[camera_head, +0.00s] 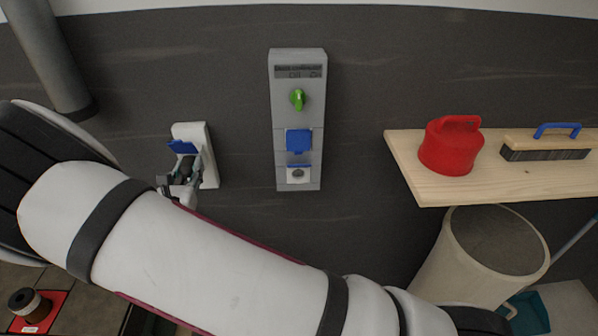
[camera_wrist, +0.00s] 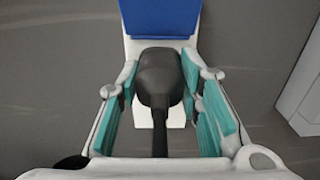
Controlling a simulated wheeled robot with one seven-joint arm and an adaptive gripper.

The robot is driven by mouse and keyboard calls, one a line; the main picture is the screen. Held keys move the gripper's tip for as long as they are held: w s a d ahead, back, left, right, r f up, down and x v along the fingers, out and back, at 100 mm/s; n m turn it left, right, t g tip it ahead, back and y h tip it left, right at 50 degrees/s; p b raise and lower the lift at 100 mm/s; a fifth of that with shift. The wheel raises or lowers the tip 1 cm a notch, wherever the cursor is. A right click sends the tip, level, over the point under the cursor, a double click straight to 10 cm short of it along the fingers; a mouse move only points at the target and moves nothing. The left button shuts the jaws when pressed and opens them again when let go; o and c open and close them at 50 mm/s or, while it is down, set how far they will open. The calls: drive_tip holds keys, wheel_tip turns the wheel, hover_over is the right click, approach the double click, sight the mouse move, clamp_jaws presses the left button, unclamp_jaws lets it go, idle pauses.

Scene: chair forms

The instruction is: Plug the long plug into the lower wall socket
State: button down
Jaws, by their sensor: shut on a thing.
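The black plug (camera_wrist: 160,78) is between the teal-padded fingers of my gripper (camera_wrist: 160,90), its cable running back toward the wrist. My gripper is shut on it. The plug's far end is at the white wall socket box (camera_wrist: 178,117), under its raised blue lid (camera_wrist: 160,18). Whether its pins are in the socket is hidden. In the head view, my gripper (camera_head: 178,183) is at the front of the white socket box (camera_head: 207,160), with its blue lid (camera_head: 183,147) up. My arm hides part of this area.
A grey wall panel (camera_head: 296,118) to the right has a green knob (camera_head: 298,99), a blue cover (camera_head: 298,141) and a lower white outlet (camera_head: 298,175). A wooden shelf (camera_head: 500,187) holds a red container (camera_head: 451,148) and a brush (camera_head: 547,148). A pipe (camera_head: 48,55) is upper left.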

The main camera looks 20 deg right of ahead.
sight(184, 179)
drive_tip(key=shift+p+v, duration=1.1)
drive_tip(key=shift+v, duration=1.85)
drive_tip(key=shift+s, duration=0.1)
